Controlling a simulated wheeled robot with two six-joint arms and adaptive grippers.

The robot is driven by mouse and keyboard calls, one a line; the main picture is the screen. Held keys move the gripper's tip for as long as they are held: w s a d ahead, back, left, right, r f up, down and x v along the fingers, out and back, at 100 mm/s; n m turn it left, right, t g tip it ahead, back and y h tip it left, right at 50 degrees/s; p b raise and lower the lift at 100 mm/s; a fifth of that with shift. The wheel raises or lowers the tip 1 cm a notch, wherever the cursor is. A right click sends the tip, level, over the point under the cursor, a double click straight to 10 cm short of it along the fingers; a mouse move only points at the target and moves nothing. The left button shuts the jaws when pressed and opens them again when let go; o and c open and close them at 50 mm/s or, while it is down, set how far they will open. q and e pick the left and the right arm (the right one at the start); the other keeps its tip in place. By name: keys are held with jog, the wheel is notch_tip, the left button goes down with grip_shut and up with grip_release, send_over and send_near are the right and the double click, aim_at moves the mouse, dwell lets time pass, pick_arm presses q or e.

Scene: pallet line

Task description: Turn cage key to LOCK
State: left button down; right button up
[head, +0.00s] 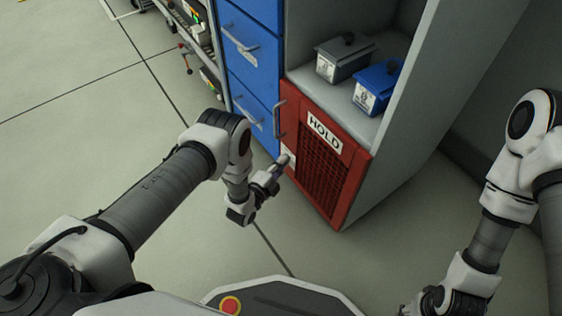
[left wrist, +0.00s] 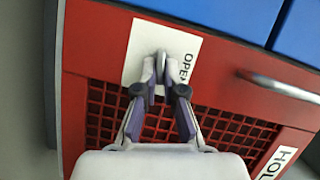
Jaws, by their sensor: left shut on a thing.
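The red cage door (head: 325,180) is shut, low in the grey cabinet, with a dark mesh panel and a HOLD sign (head: 324,134). A white key plate (left wrist: 140,60) is at its edge, with the word OPEN readable beside the fingers. My left gripper (head: 284,162) is at this plate. In the left wrist view its fingertips (left wrist: 160,78) are shut on the grey key (left wrist: 160,58), which is mostly covered by them. No LOCK word is visible, and the key's exact angle is hard to tell.
A bar handle (head: 279,119) sticks out near the plate. Blue drawers (head: 250,70) with handles are left of the cage. A grey bin (head: 343,58) and a blue bin (head: 377,87) stand on the shelf above.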

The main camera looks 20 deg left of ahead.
pick_arm(q)
jog(key=shift+f+m+t, duration=0.2)
jog(key=shift+m+t, duration=0.3)
jog(key=shift+m, duration=0.6)
jog(key=c, duration=1.3)
grip_release()
jog(key=v, duration=1.2)
